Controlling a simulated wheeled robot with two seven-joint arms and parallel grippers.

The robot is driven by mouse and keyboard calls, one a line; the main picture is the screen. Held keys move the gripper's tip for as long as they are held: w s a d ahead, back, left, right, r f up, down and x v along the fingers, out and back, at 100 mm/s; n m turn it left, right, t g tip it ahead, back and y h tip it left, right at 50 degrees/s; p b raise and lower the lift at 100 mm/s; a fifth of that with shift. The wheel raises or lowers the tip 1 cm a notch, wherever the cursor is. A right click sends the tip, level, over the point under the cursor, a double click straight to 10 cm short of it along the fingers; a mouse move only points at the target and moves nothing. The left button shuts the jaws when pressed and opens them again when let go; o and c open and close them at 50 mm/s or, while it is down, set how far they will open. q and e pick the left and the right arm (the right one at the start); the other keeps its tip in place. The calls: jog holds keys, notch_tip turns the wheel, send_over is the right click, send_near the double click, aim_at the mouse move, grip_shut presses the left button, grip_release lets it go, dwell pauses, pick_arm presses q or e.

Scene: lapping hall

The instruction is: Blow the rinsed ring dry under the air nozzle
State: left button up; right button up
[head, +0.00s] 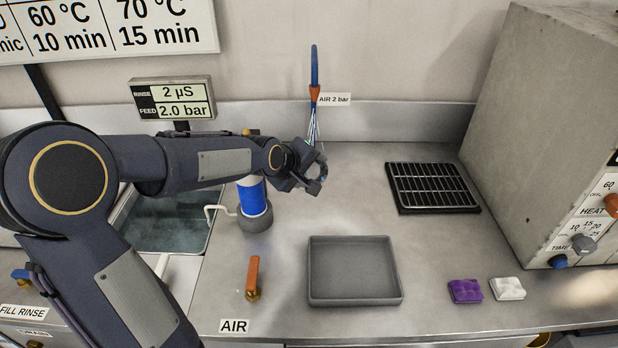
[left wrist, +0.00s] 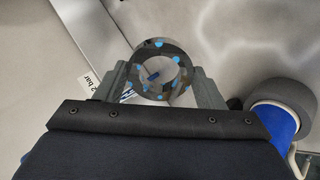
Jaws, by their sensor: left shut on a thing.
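My left gripper (head: 314,174) is shut on a metal ring and holds it above the steel bench. In the left wrist view the ring (left wrist: 148,53) sits between the two fingers, with several bright blue spots, which look like water drops, on its face. The air nozzle (head: 315,93) has an orange tip on a blue hose, beside an "AIR 2 bar" label. Pale streaks run from the nozzle down to the gripper, like an air jet. The orange air lever (head: 252,272) stands behind the "AIR" label. My right gripper is out of view.
A grey tray (head: 355,299) lies in front and a black rack (head: 433,187) at the right. A blue and grey bottle (head: 254,204) stands by the rinse tank (head: 160,225). Purple (head: 465,291) and white (head: 507,288) pads lie near a heater box (head: 540,130).

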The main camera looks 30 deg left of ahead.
pick_arm(q)
jog(key=w, duration=0.1)
jog(key=w+a, duration=0.1)
jog(key=w+a+f, duration=0.1)
jog(key=shift+w+b, duration=0.35)
jog(key=shift+w, duration=0.05)
jog(key=shift+w+a+p, duration=0.15)
jog(key=shift+w+a, duration=0.2)
jog(key=shift+w, duration=0.45)
jog(key=shift+w+a+p, duration=0.1)
jog(key=shift+w+a, duration=0.3)
jog(key=shift+w, duration=0.4)
jog(key=shift+w+a+p, duration=0.15)
jog(key=shift+w+a, duration=0.2)
jog(key=shift+w, duration=0.45)
dwell(2.8)
jog(key=s+d, duration=0.1)
jog(key=s, duration=0.2)
jog(key=s+d, duration=0.2)
jog(key=s, duration=0.1)
jog(key=s+d, duration=0.1)
jog(key=s, duration=0.2)
jog(key=shift+s+d+r+p, duration=0.15)
jog(key=shift+s+d+p, duration=0.15)
jog(key=shift+d+p, duration=0.1)
jog(key=shift+s+d+f, duration=0.2)
jog(key=shift+s, duration=0.45)
